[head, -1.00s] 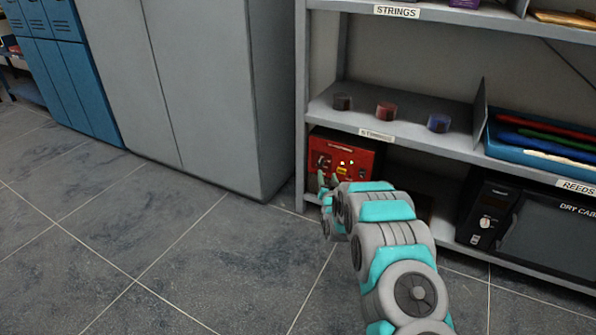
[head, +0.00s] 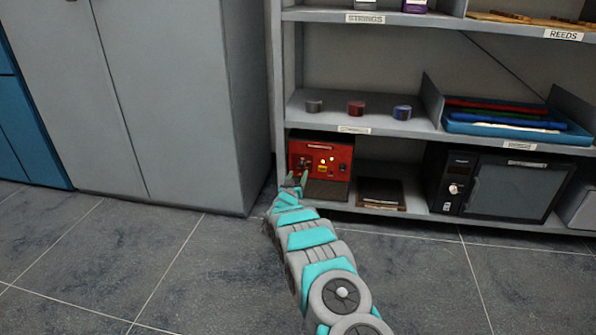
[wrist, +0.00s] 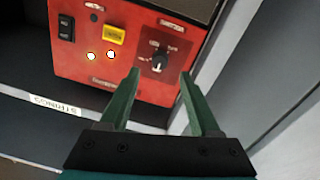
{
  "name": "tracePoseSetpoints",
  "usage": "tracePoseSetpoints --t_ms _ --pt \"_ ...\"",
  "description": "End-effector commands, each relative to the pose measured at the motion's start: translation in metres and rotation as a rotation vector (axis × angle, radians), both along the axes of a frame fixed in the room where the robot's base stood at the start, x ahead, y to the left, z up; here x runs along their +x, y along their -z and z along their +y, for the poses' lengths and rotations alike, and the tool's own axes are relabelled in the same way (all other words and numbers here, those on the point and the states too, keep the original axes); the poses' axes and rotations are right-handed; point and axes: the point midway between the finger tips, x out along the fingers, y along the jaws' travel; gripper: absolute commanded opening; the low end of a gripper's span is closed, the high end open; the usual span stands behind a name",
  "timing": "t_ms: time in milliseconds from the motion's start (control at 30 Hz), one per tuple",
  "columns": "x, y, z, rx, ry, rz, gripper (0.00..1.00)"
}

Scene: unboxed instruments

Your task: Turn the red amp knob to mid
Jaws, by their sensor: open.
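The red amp (head: 335,158) sits on the bottom shelf at its left end, in the head view. In the wrist view its red front (wrist: 125,72) fills the upper middle and appears turned upside down. Its knob (wrist: 159,60) is a dark dial with a pale pointer mark and small labels around it. My gripper (wrist: 161,75) is open, its two green fingers on either side of the knob in the picture, with nothing between them. I cannot tell how far the fingertips are from the panel. In the head view my gripper (head: 296,178) is in front of the amp's left part.
A grey cabinet (head: 170,90) stands left of the shelf. The shelf post is close to my right finger in the wrist view. A dark flat box (head: 381,193) and a black dry cabinet (head: 490,185) stand right of the amp. The floor in front is clear.

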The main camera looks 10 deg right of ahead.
Motion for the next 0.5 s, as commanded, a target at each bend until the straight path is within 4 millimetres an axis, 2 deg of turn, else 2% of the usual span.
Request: tracePoseSetpoints --t_ms 500 --pt "0.041 -0.001 -0.015 0.002 0.002 -0.003 0.63"
